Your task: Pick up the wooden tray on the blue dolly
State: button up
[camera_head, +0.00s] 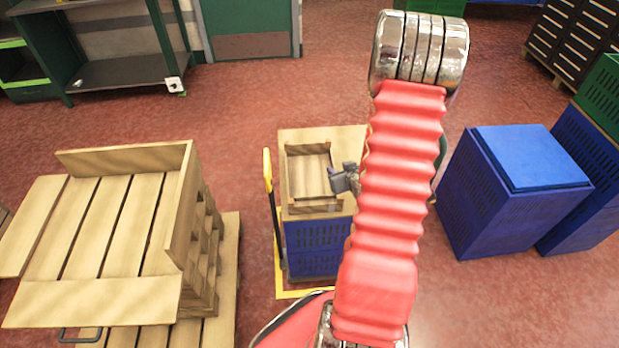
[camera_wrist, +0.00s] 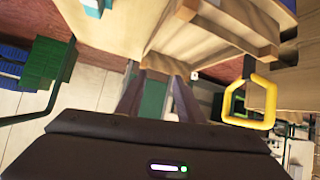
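The wooden tray (camera_head: 292,181) is a shallow, light wood box on top of a blue crate (camera_head: 318,235) on the dolly (camera_head: 283,292), which has a yellow edge and a yellow-topped handle. My gripper (camera_head: 336,180) is at the tray's right side, close to its right wall; I cannot tell whether it touches. In the wrist view my gripper's two dark fingers (camera_wrist: 161,76) stand apart with a gap between them. Pale wood shows just beyond the fingertips. My red arm hides part of the area right of the tray.
A large stack of wooden pallets (camera_head: 120,225) stands at the left. Blue crates (camera_head: 510,200) stand at the right. A green shelf unit (camera_head: 110,72) is at the back left. Red floor is clear between the dolly and the shelf. The yellow handle (camera_wrist: 249,105) shows in the wrist view.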

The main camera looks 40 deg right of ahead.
jog(key=s+d+f+m+t, duration=0.1)
jog(key=s+f, duration=0.3)
jog(key=f, duration=0.1)
jog(key=shift+d, duration=0.25)
jog(key=shift+w+f, duration=0.15)
jog(key=shift+f, duration=0.05)
jog(key=x, duration=0.8)
jog(key=shift+w+d, duration=0.2)
jog(key=shift+w, duration=0.1)
jog(key=shift+x, duration=2.55)
jog(key=shift+d, duration=0.1)
jog(key=shift+c, duration=0.6)
grip_shut()
